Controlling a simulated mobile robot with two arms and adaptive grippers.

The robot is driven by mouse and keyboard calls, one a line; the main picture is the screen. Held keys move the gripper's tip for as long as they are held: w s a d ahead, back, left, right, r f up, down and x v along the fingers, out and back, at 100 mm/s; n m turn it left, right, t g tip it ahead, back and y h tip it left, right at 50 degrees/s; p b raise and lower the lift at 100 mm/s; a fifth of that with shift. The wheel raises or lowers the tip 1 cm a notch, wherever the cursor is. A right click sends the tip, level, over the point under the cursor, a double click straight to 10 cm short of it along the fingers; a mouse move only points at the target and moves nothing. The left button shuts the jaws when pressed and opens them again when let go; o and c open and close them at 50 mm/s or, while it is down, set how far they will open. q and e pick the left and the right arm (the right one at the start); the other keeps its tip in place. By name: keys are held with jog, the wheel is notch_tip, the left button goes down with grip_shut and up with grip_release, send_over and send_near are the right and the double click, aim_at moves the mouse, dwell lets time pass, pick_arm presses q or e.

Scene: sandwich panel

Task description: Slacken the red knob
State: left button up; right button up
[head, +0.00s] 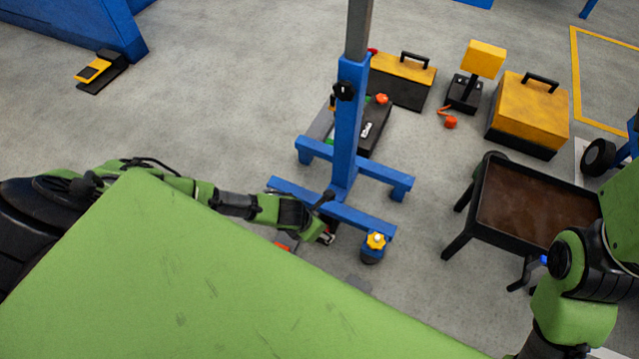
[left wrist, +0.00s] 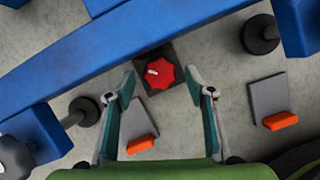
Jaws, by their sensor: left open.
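The red knob (left wrist: 165,72) shows in the left wrist view. It is lobed, with a white mark on its face, and sits on a small dark square base against the edge of a blue beam (left wrist: 130,45). My left gripper (left wrist: 161,88) is open, its two fingers apart, with the knob just ahead of and between the tips in the picture. I cannot tell the depth gap. In the head view my left gripper (head: 325,232) is low beside the blue stand's foot (head: 345,212), and the knob there is largely hidden. My right gripper is out of view.
Grey plates with orange ends (left wrist: 141,143) (left wrist: 281,121) lie near the fingers. The blue column (head: 348,140) rises behind the gripper. A brown-topped table (head: 535,208) stands right.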

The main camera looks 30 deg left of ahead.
pick_arm(q)
jog(key=shift+w+f, duration=0.1)
jog(key=shift+f, duration=0.1)
jog(key=c, duration=1.1)
